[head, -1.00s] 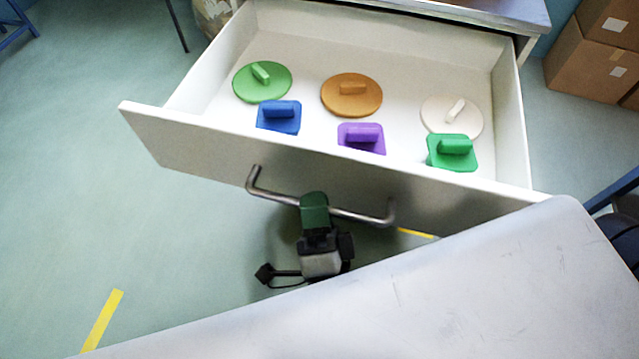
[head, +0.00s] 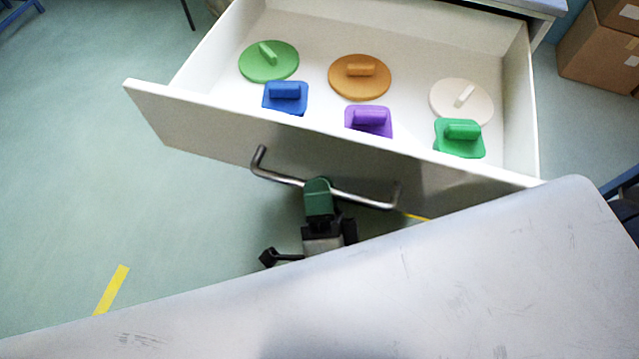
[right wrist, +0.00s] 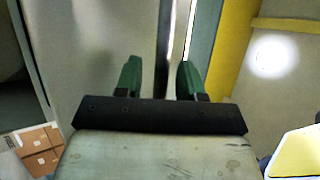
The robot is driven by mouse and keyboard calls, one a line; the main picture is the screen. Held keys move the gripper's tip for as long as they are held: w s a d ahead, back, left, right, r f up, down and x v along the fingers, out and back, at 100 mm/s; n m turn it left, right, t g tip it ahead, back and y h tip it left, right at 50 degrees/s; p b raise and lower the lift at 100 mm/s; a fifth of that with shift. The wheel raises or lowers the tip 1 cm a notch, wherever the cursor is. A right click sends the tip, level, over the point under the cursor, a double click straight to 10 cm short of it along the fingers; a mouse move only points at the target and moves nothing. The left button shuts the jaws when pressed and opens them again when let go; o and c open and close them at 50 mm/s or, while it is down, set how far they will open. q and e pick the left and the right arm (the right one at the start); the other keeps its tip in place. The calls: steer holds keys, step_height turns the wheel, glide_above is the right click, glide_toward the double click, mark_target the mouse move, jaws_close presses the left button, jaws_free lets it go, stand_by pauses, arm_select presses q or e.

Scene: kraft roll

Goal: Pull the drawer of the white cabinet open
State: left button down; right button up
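The drawer (head: 195,122) of the white cabinet (head: 530,3) stands far open in the head view, its inside in plain sight. A bent metal bar handle (head: 365,201) is on its front. My right gripper (head: 318,190), with green fingers, is at the middle of this handle. In the right wrist view the dark handle bar (right wrist: 163,45) runs between the two fingers, with a visible gap on either side, so my right gripper is open around the bar. My left gripper is not in view.
The drawer holds a green disc (head: 285,69), orange disc (head: 345,83), white disc (head: 447,100), blue block (head: 274,102), purple block (head: 355,123) and green block (head: 450,148). Cardboard boxes (head: 590,55) stand at right. The floor (head: 80,180) left of the drawer is clear.

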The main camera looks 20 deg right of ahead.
steer(key=b+v, duration=0.2)
steer(key=v, duration=0.8)
steer(key=shift+s, duration=0.2)
steer(key=shift+f, duration=0.15)
step_height(320, 180, down, 25)
steer(key=w+n+g+y+p, duration=0.2)
steer(key=n+g+y+p, duration=0.2)
steer(key=n+g+y, duration=0.8)
steer(key=s+d+f+n+g+h+p, duration=0.1)
steer(key=s+d+f+n+g+h, duration=0.25)
steer(key=f, duration=0.35)
steer(key=s+d+f+n+g+h+p, duration=0.1)
steer(key=s+d+f+n+g+h, duration=0.15)
steer(key=d+f, duration=0.4)
steer(key=s+d+f+g+h, duration=0.1)
steer(key=s+d+f+g, duration=0.1)
steer(key=s, duration=0.3)
steer(key=s+d+f+n+g+h+p, duration=0.1)
steer(key=s+d+f+g+h, duration=0.1)
steer(key=s+d+f+g, duration=0.1)
steer(key=shift+s+d+f, duration=0.55)
steer(key=shift+s+d, duration=0.35)
steer(key=shift+s, duration=0.05)
